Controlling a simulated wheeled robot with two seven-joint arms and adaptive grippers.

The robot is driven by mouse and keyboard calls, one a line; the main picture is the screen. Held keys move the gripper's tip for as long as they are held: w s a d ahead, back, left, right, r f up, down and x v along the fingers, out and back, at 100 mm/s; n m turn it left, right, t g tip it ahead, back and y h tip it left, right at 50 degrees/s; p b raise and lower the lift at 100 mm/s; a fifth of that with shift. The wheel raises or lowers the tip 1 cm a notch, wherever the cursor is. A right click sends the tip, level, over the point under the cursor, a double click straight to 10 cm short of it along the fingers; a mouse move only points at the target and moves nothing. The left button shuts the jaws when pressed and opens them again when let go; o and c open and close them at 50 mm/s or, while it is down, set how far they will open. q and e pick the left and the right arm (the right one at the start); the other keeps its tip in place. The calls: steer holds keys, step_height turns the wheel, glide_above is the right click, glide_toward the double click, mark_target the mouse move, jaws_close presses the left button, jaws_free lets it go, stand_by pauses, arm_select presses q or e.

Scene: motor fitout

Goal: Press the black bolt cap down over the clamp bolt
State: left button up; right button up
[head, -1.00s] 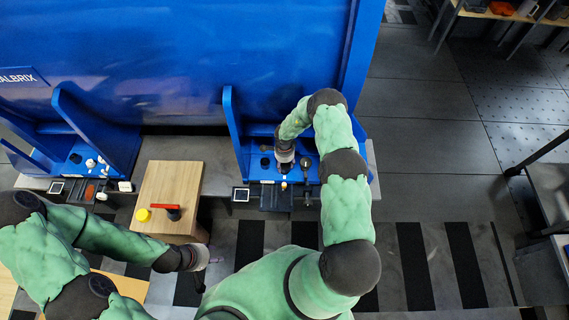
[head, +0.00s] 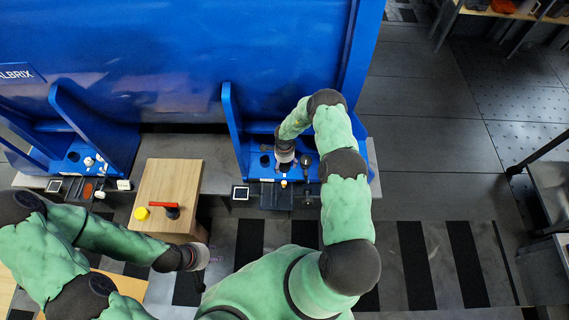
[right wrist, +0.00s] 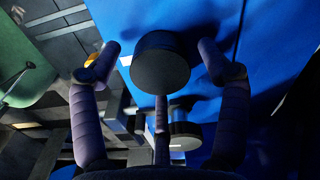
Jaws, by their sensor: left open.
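In the right wrist view a round black cap (right wrist: 160,62) sits between the fingers of my right gripper (right wrist: 160,60), its flat face toward the camera. Gaps show between the cap and the two side fingers. The third finger ends at the cap's lower edge, and contact there is unclear. In the head view my right gripper (head: 285,158) points down over the blue workstation (head: 232,125). The arm and hand cover what lies beneath; I cannot make out the clamp bolt. My left gripper (head: 200,257) is open and empty beside the wooden block, far from the station.
A wooden block (head: 178,180) left of the station carries a yellow round piece (head: 141,213) and a red-handled tool (head: 164,206). A dark round-headed part (head: 305,161) stands right of my right gripper. A second blue station (head: 110,150) is at the left.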

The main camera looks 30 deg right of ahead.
mark_target(285, 166)
steer(key=shift+r, duration=0.1)
step_height(285, 166, up, 12)
stand_by(0.7)
stand_by(0.5)
steer(key=s+a+r+n+y+p, duration=0.2)
steer(key=s+a+n, duration=0.6)
steer(key=s+a, duration=0.3)
steer(key=s+a+r+n+y+p, duration=0.2)
steer(key=s+a+r+n, duration=0.1)
steer(key=s+a+n, duration=0.6)
steer(key=s+a, duration=0.2)
steer(key=s, duration=0.2)
steer(key=shift+s+a+r+n, duration=0.3)
steer(key=shift+a+r, duration=0.05)
steer(key=shift+a, duration=0.05)
